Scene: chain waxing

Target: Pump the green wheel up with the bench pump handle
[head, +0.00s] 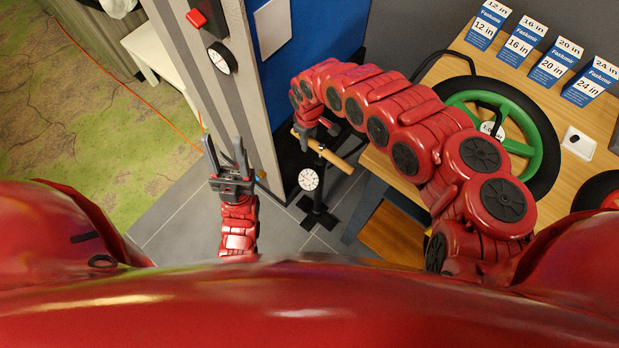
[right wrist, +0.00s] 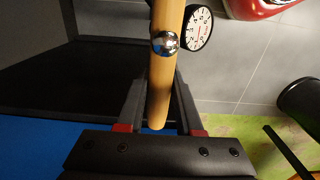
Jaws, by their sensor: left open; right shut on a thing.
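The green wheel (head: 545,155) with a black tyre lies on the wooden bench at the right of the head view. The bench pump stands on the floor beside the bench, with a wooden crossbar handle (head: 338,159) and a white dial gauge (head: 308,179). In the right wrist view the handle (right wrist: 160,108) runs between the fingers of my right gripper (right wrist: 160,88), which is shut on it. My left gripper (head: 227,155) is open and empty, left of the pump and apart from it.
Several blue size cards (head: 484,28) stand along the bench's back. A grey post (head: 205,100) with a red button (head: 196,18) and a dial rises behind my left gripper. An orange cord crosses the green floor. Grey tiled floor (head: 180,225) is clear left of the pump.

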